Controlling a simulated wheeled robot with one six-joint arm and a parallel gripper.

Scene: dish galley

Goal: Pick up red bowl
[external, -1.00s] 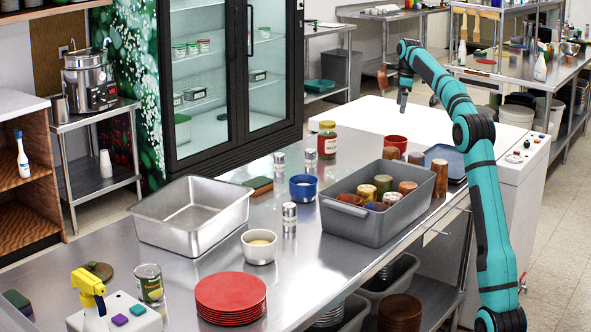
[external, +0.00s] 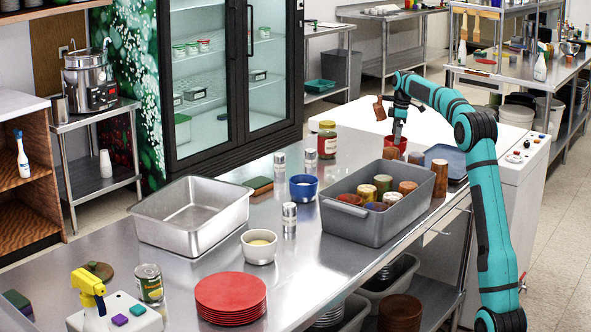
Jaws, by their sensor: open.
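The red bowl (external: 402,147) stands on the steel counter, behind the grey bin and in front of the white machine. My gripper (external: 397,136) points down at it from above, with its fingertips at or just over the bowl's rim. The jaws are open. My gripper hides part of the bowl, and I cannot tell whether the fingers touch it or reach inside.
Brown cups (external: 416,158) stand close in front of the bowl. The grey bin (external: 372,226) holds several cups and cans. A blue tray (external: 445,158) lies to the right and a red-labelled jar (external: 327,141) stands to the left. The white machine top (external: 360,112) is mostly clear.

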